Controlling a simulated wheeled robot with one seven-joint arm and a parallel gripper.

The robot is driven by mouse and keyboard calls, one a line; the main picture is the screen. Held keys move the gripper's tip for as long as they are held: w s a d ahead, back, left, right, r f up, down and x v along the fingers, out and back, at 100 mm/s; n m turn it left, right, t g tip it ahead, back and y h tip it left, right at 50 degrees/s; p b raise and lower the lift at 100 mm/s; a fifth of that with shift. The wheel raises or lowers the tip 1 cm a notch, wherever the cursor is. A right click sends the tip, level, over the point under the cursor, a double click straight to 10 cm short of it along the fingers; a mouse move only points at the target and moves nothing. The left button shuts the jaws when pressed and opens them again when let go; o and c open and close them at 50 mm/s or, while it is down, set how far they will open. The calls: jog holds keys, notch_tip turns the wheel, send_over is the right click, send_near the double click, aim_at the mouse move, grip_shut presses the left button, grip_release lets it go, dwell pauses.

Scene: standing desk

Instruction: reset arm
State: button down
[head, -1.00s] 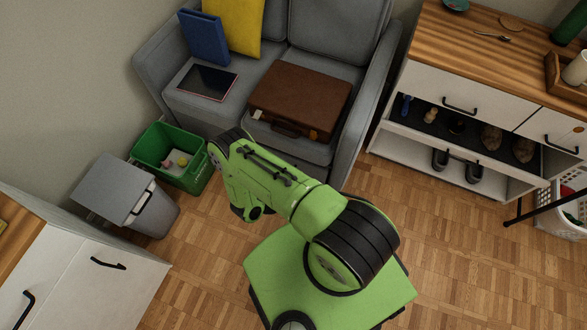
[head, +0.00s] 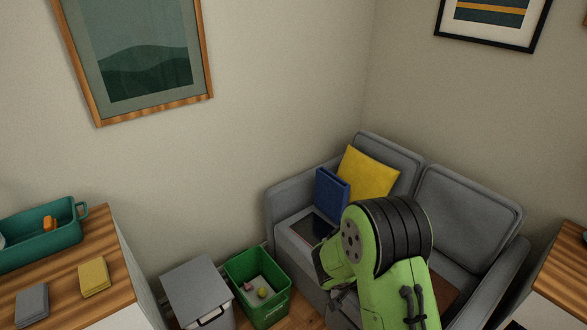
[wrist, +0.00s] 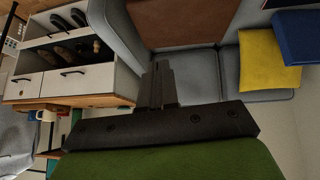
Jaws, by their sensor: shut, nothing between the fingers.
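My green arm (head: 395,265) rises at the lower right of the head view, in front of the sofa. Its end is hidden there behind the black-banded joint. In the wrist view, my gripper (wrist: 160,68) is shut, with its dark fingers together and nothing between them. The gripper appears apart from both.
On the sofa are a yellow cushion (head: 366,173), a blue binder (head: 331,194) and a dark tablet (head: 318,229). A green crate (head: 262,284) and a grey bin (head: 198,288) stand at its left. A wooden-topped cabinet (head: 60,272) bears a teal tray (head: 40,245). A shoe cabinet (wrist: 72,57) shows in the wrist view.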

jog(key=s+r+n+y+p, duration=0.1)
jog(key=s+r+y, duration=0.15)
jog(key=r, duration=0.95)
jog(key=s+a+r+n+t+y+p, duration=0.1)
jog(key=s+a+r+n+y+p, duration=0.1)
jog(key=s+r, duration=0.6)
jog(key=s+a+r+n+y+p, duration=0.1)
jog(key=s+a+r+n, duration=0.3)
jog(key=s, duration=0.9)
notch_tip(320, 180, up, 5)
jog(key=n+y, duration=0.1)
jog(key=n, duration=0.2)
jog(key=shift+s+f+t+p, duration=0.2)
jog(key=shift+s+t+p, duration=0.2)
jog(key=shift+a, duration=0.1)
